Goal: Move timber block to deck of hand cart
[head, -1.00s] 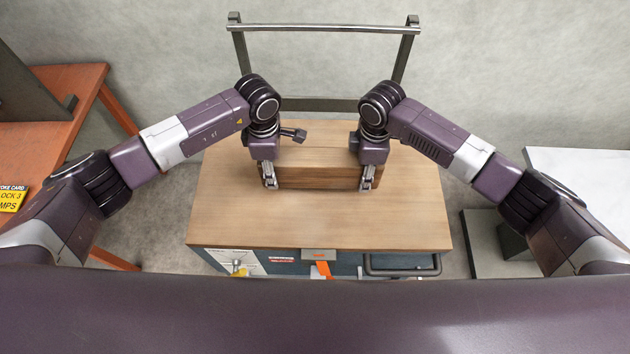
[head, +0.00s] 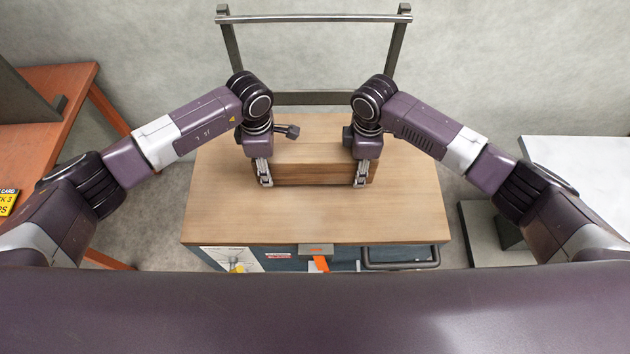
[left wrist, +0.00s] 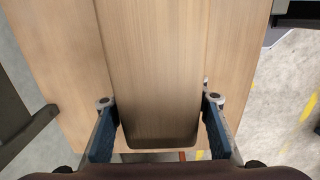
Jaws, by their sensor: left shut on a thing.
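The timber block (head: 312,174) lies crosswise above or on the wooden top (head: 310,218) of a dark blue cabinet. I cannot tell whether there is a gap beneath it. My left gripper (head: 265,178) is shut on the block's left end. In the left wrist view the block (left wrist: 155,75) runs away between the two fingers (left wrist: 160,110). My right gripper (head: 361,178) is shut on the block's right end. Behind the cabinet stands a grey metal handle frame (head: 315,18), possibly the hand cart's. No cart deck can be clearly made out.
A white surface (head: 580,165) and a grey base (head: 485,235) are at right. The front of the wooden top is clear. A black handle (head: 400,262) projects at the cabinet's front.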

